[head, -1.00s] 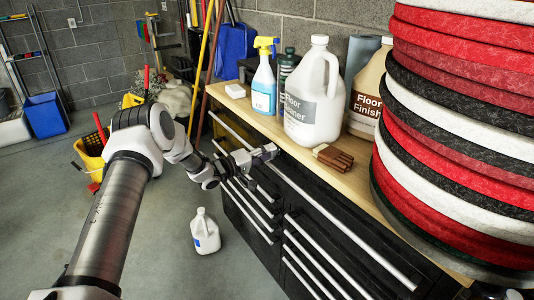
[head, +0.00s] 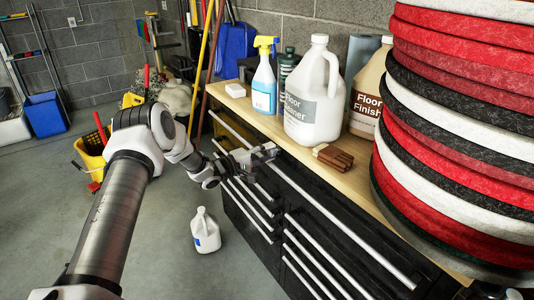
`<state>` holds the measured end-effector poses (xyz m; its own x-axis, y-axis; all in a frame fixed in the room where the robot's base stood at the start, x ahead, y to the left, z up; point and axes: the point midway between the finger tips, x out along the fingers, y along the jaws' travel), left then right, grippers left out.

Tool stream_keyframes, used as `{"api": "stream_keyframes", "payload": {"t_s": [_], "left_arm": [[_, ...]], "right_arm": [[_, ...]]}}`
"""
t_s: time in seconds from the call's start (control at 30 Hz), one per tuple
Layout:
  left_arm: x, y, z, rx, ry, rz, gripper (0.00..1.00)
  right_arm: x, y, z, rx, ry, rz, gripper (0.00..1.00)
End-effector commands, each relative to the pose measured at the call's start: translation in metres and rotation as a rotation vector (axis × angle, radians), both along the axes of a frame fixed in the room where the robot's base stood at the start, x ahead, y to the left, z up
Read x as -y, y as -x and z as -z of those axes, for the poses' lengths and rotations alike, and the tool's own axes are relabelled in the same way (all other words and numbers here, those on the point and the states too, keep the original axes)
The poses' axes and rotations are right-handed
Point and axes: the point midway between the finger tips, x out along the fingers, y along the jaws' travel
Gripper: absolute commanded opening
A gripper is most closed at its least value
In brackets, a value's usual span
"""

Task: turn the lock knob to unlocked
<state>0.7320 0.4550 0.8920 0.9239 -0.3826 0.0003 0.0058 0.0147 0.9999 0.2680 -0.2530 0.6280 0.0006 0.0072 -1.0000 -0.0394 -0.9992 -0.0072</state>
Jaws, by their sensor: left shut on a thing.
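My left gripper (head: 268,152) is at the upper front of the black drawer cabinet (head: 262,222), just below the wooden top's front edge. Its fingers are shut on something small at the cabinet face. The lock knob itself does not show; the fingers cover that spot, so its angle cannot be read. My right gripper is not in view.
On the wooden top (head: 352,186) stand a spray bottle (head: 264,84), a white cleaner jug (head: 313,97), a brown brush (head: 333,156) and a tall stack of pads (head: 455,130). A white jug (head: 205,233) stands on the floor beside the cabinet.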

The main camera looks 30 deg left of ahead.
Motion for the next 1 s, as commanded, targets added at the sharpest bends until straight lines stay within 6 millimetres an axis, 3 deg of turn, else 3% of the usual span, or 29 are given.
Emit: {"api": "stream_keyframes", "payload": {"t_s": [0.03, 0.07, 0.1, 0.53, 1.0], "left_arm": [[-0.001, -0.001, -0.002, 0.004, 0.001, -0.002, 0.0], [-0.001, -0.001, -0.002, 0.004, 0.001, -0.002, 0.42], [-0.001, -0.001, -0.002, 0.003, 0.0, -0.002, 0.56], [-0.003, 0.005, 0.0, -0.001, 0.001, -0.002, 0.58], [-0.03, 0.071, -0.002, 0.004, 0.001, -0.002, 0.58]], "right_arm": [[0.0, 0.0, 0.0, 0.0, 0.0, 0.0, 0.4], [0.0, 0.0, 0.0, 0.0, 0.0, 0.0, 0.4], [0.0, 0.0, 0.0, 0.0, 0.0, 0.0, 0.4], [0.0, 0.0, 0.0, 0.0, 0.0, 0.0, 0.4], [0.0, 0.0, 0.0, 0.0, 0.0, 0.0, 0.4]]}}
